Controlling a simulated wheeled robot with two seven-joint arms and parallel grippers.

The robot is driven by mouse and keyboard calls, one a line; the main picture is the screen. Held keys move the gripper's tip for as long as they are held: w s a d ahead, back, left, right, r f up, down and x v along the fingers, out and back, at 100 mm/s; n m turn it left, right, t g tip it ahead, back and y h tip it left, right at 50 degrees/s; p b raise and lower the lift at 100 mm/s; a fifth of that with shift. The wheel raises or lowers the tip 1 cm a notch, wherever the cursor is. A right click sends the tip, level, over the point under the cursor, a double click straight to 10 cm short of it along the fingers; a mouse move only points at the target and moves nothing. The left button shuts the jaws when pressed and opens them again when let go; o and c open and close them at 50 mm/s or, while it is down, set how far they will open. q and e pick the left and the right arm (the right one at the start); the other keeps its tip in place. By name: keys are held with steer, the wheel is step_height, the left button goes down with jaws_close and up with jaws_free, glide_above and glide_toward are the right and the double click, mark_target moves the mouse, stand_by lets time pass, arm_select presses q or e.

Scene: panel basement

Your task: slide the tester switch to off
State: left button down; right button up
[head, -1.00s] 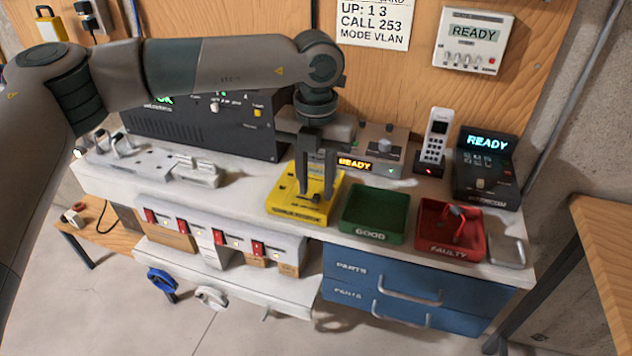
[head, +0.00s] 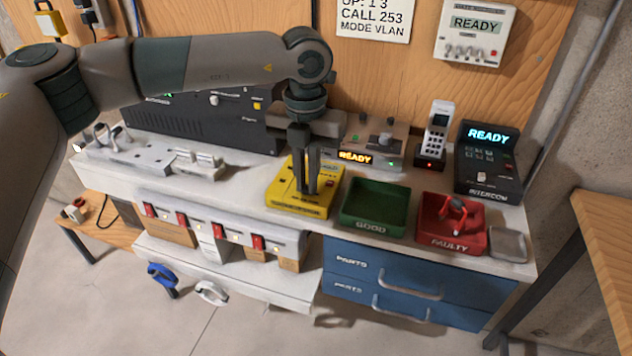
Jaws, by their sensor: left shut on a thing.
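The yellow tester (head: 289,201) sits on the white bench, left of the green tray. My left gripper (head: 306,190) points straight down over the tester's top face. Its two fingers are close together at the small slide switch, which they mostly hide. I cannot read the switch's position. My right gripper is not in view.
The green GOOD tray (head: 373,230) stands right beside the tester, and the red FAULTY tray (head: 450,244) holds a red item. Behind are a grey box with a READY display (head: 355,157), a cordless phone (head: 437,130) and an intercom (head: 487,160).

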arm_select(q)
steer(key=shift+w+a+f, duration=0.1)
steer(key=shift+w+a, duration=0.15)
steer(key=shift+a, duration=0.5)
steer(key=shift+w+a+b, duration=0.1)
steer(key=shift+a+b, duration=0.2)
steer(key=shift+r, duration=0.2)
steer(key=c, duration=1.9)
jaws_free()
steer(key=shift+c, duration=0.2)
steer(key=shift+o, duration=0.7)
steer(key=shift+a, duration=0.15)
